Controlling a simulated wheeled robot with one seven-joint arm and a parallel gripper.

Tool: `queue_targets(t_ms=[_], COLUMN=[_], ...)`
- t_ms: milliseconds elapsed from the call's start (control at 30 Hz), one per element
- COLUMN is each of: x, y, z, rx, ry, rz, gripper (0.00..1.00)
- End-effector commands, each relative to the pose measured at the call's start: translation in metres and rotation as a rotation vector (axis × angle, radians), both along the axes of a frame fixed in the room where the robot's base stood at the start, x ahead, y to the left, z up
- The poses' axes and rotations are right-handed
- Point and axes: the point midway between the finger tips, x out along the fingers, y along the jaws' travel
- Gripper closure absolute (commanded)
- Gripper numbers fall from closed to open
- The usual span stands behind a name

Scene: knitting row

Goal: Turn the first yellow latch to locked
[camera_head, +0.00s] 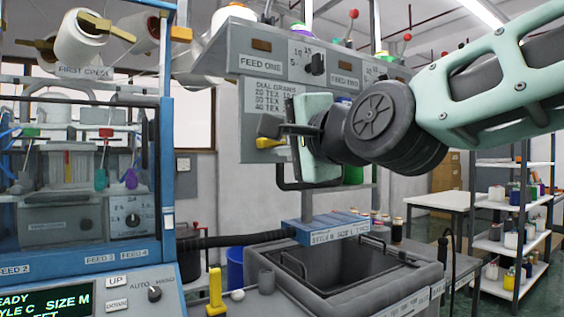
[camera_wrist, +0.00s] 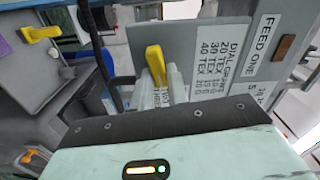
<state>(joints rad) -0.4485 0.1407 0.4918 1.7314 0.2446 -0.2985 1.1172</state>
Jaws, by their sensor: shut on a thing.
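A yellow latch (camera_head: 268,142) sits at the lower left end of the panel labelled FEED ONE. My gripper (camera_head: 272,129) reaches it from the right, its fingers at the latch. In the wrist view the same yellow latch (camera_wrist: 155,62) stands at the tips of my gripper (camera_wrist: 160,84), which is shut on it. The fingers hide the latch's lower part there. The words marking its positions cannot be read in either view.
A second yellow latch (camera_head: 215,291) stands upright on the grey counter beside an open bin (camera_head: 330,268). The FEED ONE panel (camera_head: 262,63) is close above my gripper. A blue-framed machine (camera_head: 168,150) stands at left. Shelves (camera_head: 510,215) stand at right.

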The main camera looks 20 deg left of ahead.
Motion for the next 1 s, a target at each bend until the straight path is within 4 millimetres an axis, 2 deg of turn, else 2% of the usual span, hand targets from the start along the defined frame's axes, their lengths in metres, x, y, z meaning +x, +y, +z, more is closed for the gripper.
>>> queue_targets(t_ms=[33,400,900,933,967,1000], x=[0.0001,-0.0001,0.0001,0.0001,0.0001,0.0001], y=[-0.0002,0.0002,0.0002,0.0002,0.0002,0.0002], z=[-0.005,-0.0038,-0.0026,-0.0026,-0.0026,-0.0026], rx=[0.018,0.099,0.108,0.108,0.108,0.108], ry=[0.019,0.119,0.13,0.13,0.13,0.13], rz=[0.0,0.001,0.001,0.001,0.001,0.001], gripper=[1.0,1.0,1.0,0.76,0.67,0.63])
